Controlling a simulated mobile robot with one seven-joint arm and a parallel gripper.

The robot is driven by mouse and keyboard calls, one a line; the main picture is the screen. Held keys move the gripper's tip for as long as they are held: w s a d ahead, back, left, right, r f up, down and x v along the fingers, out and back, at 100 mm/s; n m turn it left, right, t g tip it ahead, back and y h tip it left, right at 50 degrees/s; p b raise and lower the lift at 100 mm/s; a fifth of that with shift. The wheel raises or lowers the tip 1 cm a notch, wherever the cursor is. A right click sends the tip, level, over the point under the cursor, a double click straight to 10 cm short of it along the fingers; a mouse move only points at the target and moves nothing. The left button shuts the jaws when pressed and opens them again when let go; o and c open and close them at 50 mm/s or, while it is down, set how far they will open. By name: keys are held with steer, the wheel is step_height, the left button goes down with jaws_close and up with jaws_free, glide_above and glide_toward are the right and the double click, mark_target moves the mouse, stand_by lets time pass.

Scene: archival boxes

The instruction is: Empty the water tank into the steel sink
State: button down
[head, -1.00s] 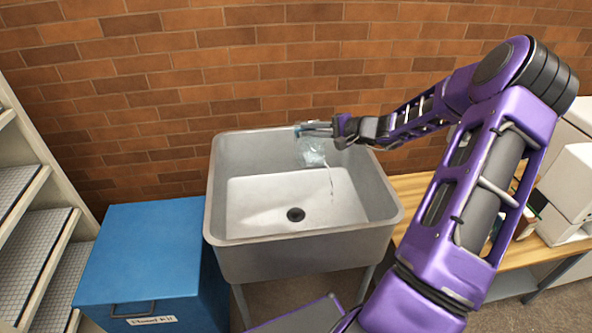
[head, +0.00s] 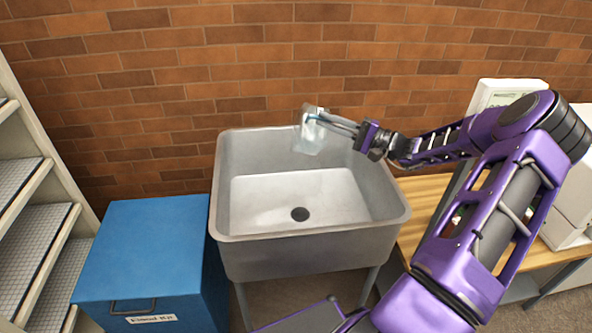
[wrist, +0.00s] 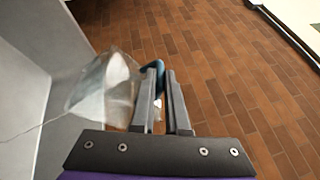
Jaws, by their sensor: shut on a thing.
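The clear water tank (head: 308,138) is up at the sink's back edge in the head view, overlapping the brick wall and the back rim. My gripper (head: 328,120) is shut on its blue handle (wrist: 153,68), reaching in from the right. In the wrist view the see-through tank (wrist: 103,92) hangs left of my gripper (wrist: 160,80). A thin line runs from it to the left; I cannot tell if this is water. The steel sink (head: 275,254) has a dark drain in its floor, with no standing water visible. The tank's water level is unclear.
A blue box (head: 150,250) with a label stands left of the sink, beside shelves (head: 40,225) at the far left. A wooden bench (head: 425,193) with white machines (head: 508,92) stands right. The brick wall (head: 180,90) is close behind the sink.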

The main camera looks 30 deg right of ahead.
mark_target(316, 131)
steer(key=f+g+h, duration=0.1)
steer(key=w+a+f+g+h+p, duration=0.1)
steer(key=w+f+g+h, duration=0.1)
steer(key=shift+w+a+f+n+h+p, duration=0.1)
steer(key=shift+a+f+n+h+p, duration=0.15)
steer(key=shift+f+n+h+p, duration=0.15)
steer(key=shift+w+a+g, duration=0.2)
steer(key=shift+a+g, duration=0.2)
steer(key=shift+a, duration=0.15)
steer(key=shift+a+f+n+g+h+p, duration=0.25)
steer(key=shift+a+f+g+h+p, duration=0.75)
steer(key=shift+a+f+h, duration=1.9)
steer(key=shift+a+f+n+g+h+p, duration=0.4)
steer(key=shift+a+f+g+h, duration=0.75)
steer(key=shift+a, duration=3.45)
steer(key=shift+a+f+n+g+h+p, duration=0.15)
steer(key=shift+a+f+g+h+p, duration=0.65)
steer(key=shift+a+f+g+h, duration=2.05)
steer(key=a+r+t+b, duration=0.1)
steer(key=a+r+t, duration=0.1)
steer(key=r, duration=0.4)
steer(key=shift+s+a+r+m, duration=0.25)
steer(key=shift+a+r+m, duration=0.1)
steer(key=shift+a, duration=0.5)
steer(key=shift+s+d+b, duration=0.1)
steer(key=shift+b, duration=0.2)
